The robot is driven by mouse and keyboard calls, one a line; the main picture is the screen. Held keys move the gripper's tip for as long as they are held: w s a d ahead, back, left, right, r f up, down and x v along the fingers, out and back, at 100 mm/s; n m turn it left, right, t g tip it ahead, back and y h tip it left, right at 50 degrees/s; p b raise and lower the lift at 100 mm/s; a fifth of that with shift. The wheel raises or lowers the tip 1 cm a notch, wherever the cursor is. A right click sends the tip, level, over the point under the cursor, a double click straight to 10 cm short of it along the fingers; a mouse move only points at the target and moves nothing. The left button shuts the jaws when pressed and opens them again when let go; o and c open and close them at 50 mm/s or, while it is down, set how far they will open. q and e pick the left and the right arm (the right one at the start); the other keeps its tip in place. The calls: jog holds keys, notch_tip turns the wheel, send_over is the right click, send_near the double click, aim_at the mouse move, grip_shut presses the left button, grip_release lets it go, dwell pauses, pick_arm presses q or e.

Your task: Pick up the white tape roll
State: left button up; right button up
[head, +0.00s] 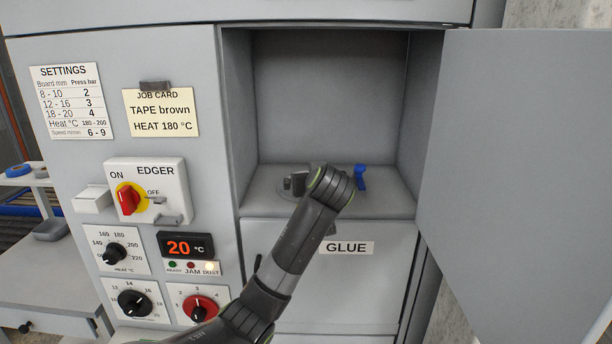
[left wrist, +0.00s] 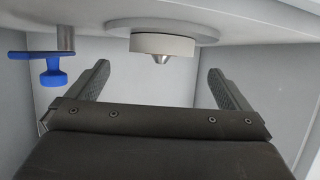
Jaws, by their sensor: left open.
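The white tape roll (left wrist: 162,43) shows in the left wrist view as a pale short cylinder against a grey round plate (left wrist: 208,33). A metal spindle tip (left wrist: 161,58) sticks out of its middle. My left gripper (left wrist: 158,66) is open, with one finger on each side of the roll's line and a gap to either side. The fingers do not appear to touch it. In the head view my left arm reaches into the open compartment (head: 330,95), and its wrist hides most of the gripper and the roll. My right gripper is not in view.
A blue handle (left wrist: 54,72) stands close to one finger; it also shows in the head view (head: 360,177). The compartment walls close in on both sides. The open door (head: 525,180) stands at right. Control knobs and an EDGER switch (head: 129,199) are at left.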

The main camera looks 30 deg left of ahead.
pick_arm(q)
jog(key=shift+w+a+f, duration=0.2)
jog(key=shift+w+a, duration=0.1)
jog(key=shift+w, duration=0.05)
jog(key=shift+w+a+p, duration=0.15)
jog(key=shift+a+p, duration=0.05)
jog(key=shift+p, duration=0.2)
jog(key=p+x, duration=0.2)
jog(key=x, duration=0.2)
jog(key=shift+p, duration=0.3)
jog(key=shift+w+a+f, duration=0.1)
jog(key=shift+a+f, duration=0.15)
jog(key=shift+f, duration=0.05)
jog(key=c, duration=1)
